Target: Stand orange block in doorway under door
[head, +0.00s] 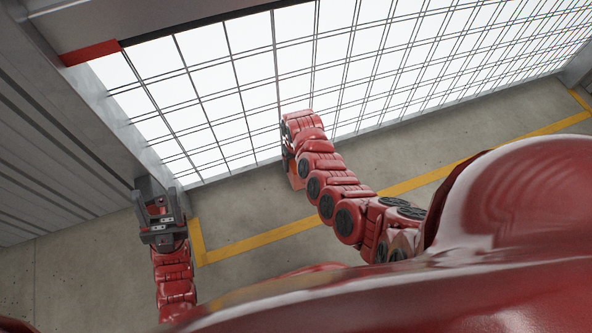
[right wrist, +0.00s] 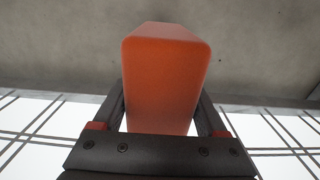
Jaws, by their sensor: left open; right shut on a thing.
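The orange block (right wrist: 165,75) fills the middle of the right wrist view, between the two dark fingers of my right gripper (right wrist: 161,95), which is shut on it. In the head view a small orange part of the block (head: 295,177) shows at the end of my right arm, by the foot of the doorway; the arm hides most of that gripper. Whether the block touches the floor I cannot tell. The doorway shows as a bright opening with a dark grid (head: 250,85). My left gripper (head: 158,195) is open and empty, low at the left near the grey wall.
A grey beam with a red end strip (head: 90,53) runs across the top left. A ribbed grey wall (head: 55,150) stands at the left. A yellow line (head: 260,240) marks the concrete floor (head: 240,205), which is clear before the doorway.

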